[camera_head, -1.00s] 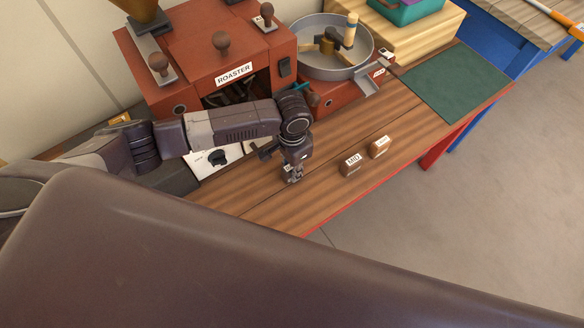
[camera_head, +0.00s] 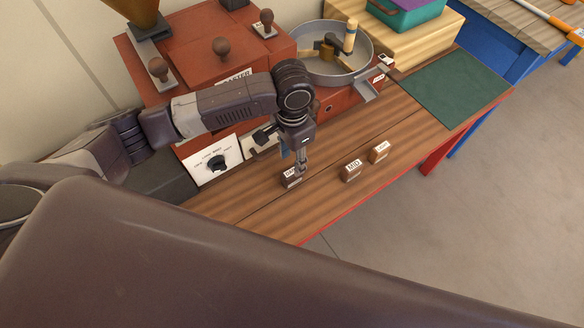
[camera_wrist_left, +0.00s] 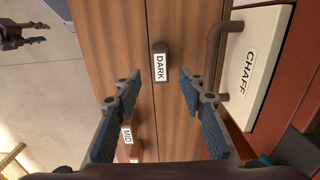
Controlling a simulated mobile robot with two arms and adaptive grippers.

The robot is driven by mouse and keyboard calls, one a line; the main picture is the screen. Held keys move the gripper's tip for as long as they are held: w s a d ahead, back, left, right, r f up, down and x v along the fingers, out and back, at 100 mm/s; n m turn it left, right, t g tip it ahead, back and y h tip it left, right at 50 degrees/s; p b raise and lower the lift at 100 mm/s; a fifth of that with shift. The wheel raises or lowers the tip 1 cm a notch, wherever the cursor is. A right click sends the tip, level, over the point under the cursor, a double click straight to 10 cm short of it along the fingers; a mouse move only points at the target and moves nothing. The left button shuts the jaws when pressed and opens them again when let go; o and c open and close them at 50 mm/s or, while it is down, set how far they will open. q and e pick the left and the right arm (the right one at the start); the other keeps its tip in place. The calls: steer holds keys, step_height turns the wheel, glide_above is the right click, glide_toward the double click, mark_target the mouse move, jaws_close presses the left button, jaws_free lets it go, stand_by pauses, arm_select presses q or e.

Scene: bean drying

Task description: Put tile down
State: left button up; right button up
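The dark brown tile labelled DARK (camera_head: 291,179) stands on the wooden counter, in line with two other label tiles. In the left wrist view the DARK tile (camera_wrist_left: 160,62) is ahead of the gap between my fingers, with nothing touching it. My left gripper (camera_head: 299,166) is just above the tile, pointing down. In the left wrist view its fingers (camera_wrist_left: 164,89) are wide apart and empty. A dark gripper, my right one (camera_wrist_left: 42,32), shows at the upper left of the wrist view, over the floor, with its two fingers apart and empty.
The MID tile (camera_head: 351,170) and a lighter tile (camera_head: 379,152) stand to the right, near the front edge. A green mat (camera_head: 455,85) lies clear at right.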

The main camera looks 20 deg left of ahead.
mark_target(292, 172)
arm_select(q)
steer(key=shift+r, duration=1.55)
